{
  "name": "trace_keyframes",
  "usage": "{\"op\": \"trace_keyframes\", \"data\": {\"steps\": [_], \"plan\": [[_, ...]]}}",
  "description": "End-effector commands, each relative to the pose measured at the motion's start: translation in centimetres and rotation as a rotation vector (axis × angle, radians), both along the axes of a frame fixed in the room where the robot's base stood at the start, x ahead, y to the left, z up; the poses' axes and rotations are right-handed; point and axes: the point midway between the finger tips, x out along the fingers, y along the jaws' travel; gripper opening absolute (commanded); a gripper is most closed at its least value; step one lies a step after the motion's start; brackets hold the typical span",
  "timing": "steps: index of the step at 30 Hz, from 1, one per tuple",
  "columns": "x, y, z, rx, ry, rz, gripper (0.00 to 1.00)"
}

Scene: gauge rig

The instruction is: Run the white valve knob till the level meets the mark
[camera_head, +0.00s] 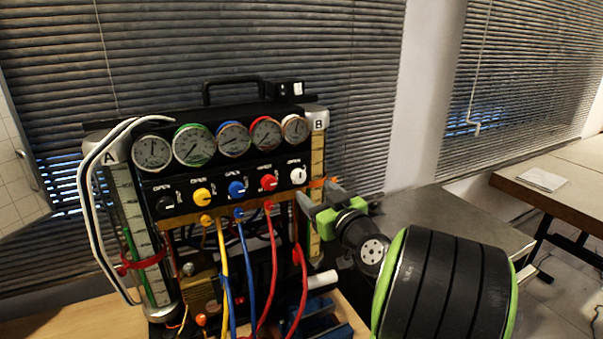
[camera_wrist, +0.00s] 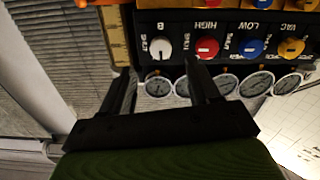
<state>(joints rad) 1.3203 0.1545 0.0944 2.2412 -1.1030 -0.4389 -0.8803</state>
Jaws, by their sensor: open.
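The white valve knob (camera_head: 298,175) is at the right end of the knob row on the black gauge panel, below the rightmost dial. In the wrist view, which is upside down, the white knob (camera_wrist: 160,46) lies just beyond and between my fingertips, under a letter B. My gripper (camera_head: 318,196) is open and empty, close to the panel at its lower right; its two fingers also show in the wrist view (camera_wrist: 158,68). Column B (camera_head: 317,160), with a yellowish scale, stands at the rig's right end, partly hidden by my gripper. An orange marker (camera_head: 323,182) crosses it. I cannot read its level.
Red (camera_head: 268,182), blue (camera_head: 237,188) and yellow (camera_head: 202,195) knobs sit left of the white one. Column A (camera_head: 135,230) has a green strip and a red band. Coloured hoses (camera_head: 245,265) hang below. A grey bench (camera_head: 450,225) is at right.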

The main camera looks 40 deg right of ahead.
Motion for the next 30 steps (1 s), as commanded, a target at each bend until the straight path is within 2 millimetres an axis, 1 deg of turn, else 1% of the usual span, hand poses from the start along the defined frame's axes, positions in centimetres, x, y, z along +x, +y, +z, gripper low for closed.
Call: {"op": "trace_keyframes", "data": {"steps": [1,3,6,9,12,18,19,27,30], "plan": [[1.4,-0.2,0.4,0.003,-0.001,0.006,0.61],[3.0,-0.7,0.4,0.002,0.0,0.006,0.61],[4.8,-1.3,0.4,0.001,-0.001,0.004,0.61],[6.0,-1.7,0.2,0.001,0.0,0.002,0.61],[6.5,-1.9,0.1,0.001,0.0,0.0,0.61],[6.5,-1.9,0.0,0.0,0.0,-0.001,0.61],[6.5,-1.9,0.0,0.0,0.0,-0.001,0.6],[6.5,-1.9,0.0,0.0,0.001,0.0,0.18],[6.5,-1.9,0.0,0.0,0.001,0.0,0.05]]}}
